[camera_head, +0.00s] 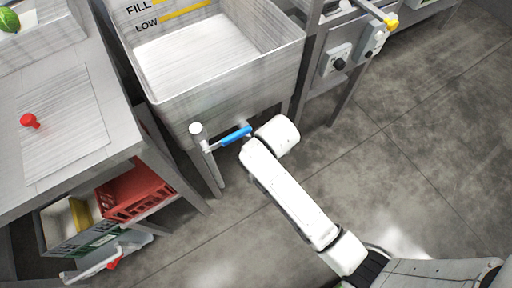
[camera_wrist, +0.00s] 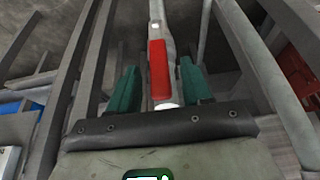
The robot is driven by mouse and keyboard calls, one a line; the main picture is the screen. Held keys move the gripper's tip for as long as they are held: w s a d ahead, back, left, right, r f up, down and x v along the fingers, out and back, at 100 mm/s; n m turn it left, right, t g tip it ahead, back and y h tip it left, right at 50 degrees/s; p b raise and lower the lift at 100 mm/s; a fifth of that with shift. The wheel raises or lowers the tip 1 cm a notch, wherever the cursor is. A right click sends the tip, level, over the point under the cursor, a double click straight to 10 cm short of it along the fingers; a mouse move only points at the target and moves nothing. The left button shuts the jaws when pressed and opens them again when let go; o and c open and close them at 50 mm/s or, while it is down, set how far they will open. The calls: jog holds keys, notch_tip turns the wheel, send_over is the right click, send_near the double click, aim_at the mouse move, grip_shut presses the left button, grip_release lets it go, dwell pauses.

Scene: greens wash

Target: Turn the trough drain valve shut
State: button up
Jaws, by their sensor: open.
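The trough (camera_head: 235,98) is a metal basin with FILL and LOW marks inside, at the top middle of the head view. In the wrist view, a red lever handle (camera_wrist: 158,72) on a pale pipe runs between the green fingers of my gripper (camera_wrist: 160,84). The fingers are open, one on each side of the handle, with visible gaps. In the head view, my arm reaches to the trough's front underside, and my fingers are hidden.
Control boxes (camera_head: 338,60) with dark knobs are right of the trough. Table legs and rails crowd the wrist view. The floor at right is clear.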

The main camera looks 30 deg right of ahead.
jog(key=shift+x, duration=1.1)
jog(key=shift+c, duration=0.5)
grip_shut()
